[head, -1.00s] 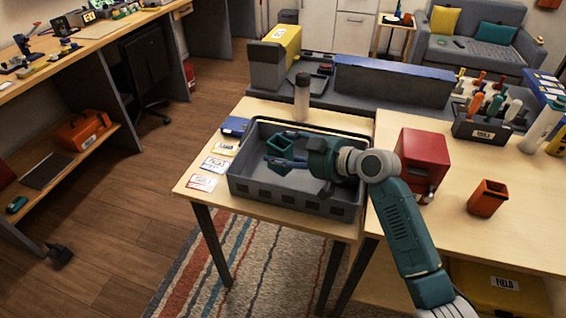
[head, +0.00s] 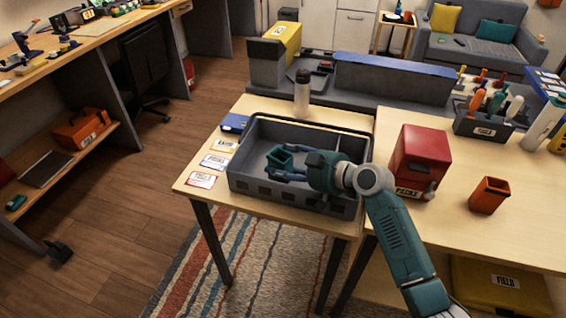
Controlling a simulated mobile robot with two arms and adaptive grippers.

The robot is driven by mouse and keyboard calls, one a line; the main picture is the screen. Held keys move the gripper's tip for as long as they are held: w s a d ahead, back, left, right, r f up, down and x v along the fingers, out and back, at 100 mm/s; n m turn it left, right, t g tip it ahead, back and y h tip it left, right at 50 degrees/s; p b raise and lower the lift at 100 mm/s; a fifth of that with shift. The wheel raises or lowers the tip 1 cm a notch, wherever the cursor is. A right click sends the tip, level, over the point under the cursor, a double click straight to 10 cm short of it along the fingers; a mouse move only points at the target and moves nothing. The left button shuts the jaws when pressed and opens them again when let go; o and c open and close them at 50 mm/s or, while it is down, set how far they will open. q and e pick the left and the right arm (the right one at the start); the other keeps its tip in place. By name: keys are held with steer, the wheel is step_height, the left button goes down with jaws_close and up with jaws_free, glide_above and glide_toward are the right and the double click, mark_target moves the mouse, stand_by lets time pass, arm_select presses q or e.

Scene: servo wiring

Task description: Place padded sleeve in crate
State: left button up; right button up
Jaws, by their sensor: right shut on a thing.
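The grey crate (head: 290,192) stands on the light wooden table, left of the red box. My right gripper (head: 285,168) reaches into the crate's opening from the right. It is shut on a small teal open-topped sleeve (head: 279,156), which is at or below the crate's rim level. I cannot tell whether the sleeve touches the crate floor. My left gripper does not show in the head view.
A red box (head: 419,160) and an orange cup (head: 488,195) stand right of the crate. A bottle (head: 302,94) stands behind it. Label cards (head: 213,161) and a blue box (head: 233,123) lie to its left. A tool holder (head: 484,127) stands at the right.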

steer(key=shift+f, duration=0.15)
steer(key=o, duration=0.9)
steer(key=shift+r, duration=0.3)
steer(key=shift+r+p, duration=0.4)
steer(key=shift+p, duration=0.25)
steer(key=b+v, duration=0.1)
steer(key=v, duration=1.1)
